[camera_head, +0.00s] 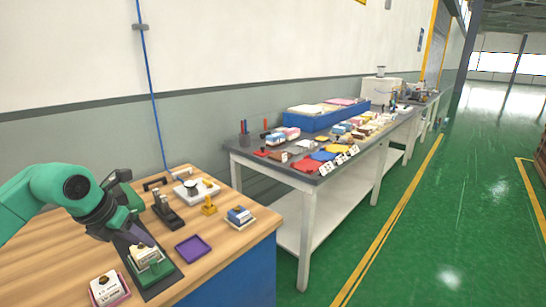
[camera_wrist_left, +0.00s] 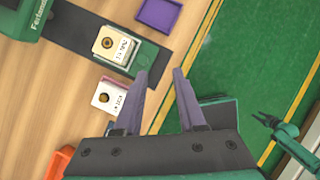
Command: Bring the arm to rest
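My left arm comes in from the left in the head view, its left gripper (camera_head: 142,238) over the wooden table, near a green holder (camera_head: 166,274) on a dark base strip. In the left wrist view the left gripper (camera_wrist_left: 160,72) has its two fingers apart with nothing between them. A small cream labelled block (camera_wrist_left: 113,46) sits in the green holder, clear of the fingers. Another labelled block (camera_wrist_left: 107,98) lies in a pink tray (camera_head: 122,296) beside it. A green arm with a dark end, seemingly my right gripper (camera_wrist_left: 266,119), shows at the right; its fingers are too small to read.
A purple tray (camera_head: 193,249), a blue-and-white block stack (camera_head: 240,215), a yellow stand (camera_head: 209,206) and a white device (camera_head: 197,190) stand on the wooden table. A long bench (camera_head: 312,181) with many items stands behind. Green floor (camera_head: 430,230) at right is open.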

